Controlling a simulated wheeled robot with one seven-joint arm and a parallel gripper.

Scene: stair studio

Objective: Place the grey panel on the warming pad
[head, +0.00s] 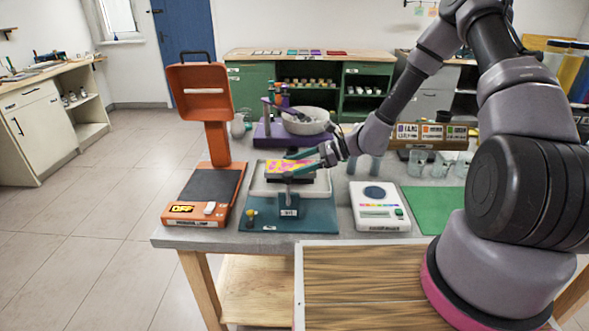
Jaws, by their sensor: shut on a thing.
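My gripper (284,166) has teal fingers and is shut on a flat panel above the blue stand. The panel's upper face (283,167) shows yellow and magenta rather than plain grey. A dark block and a pale tray (258,187) lie just below it; I cannot tell whether the panel touches them. The blue stand (318,215) is at the middle of the table. A dark grey pad (212,184), which looks like the warming pad, lies bare on the orange lamp unit to the left. The unit's display (181,209) reads OFF.
The orange lamp head (201,90) rises on a post behind the pad. A white scale (379,207) and green mat (430,208) are to the right. A bowl (305,121) on a purple stand, beakers (438,165) and a labelled rack (431,135) stand behind.

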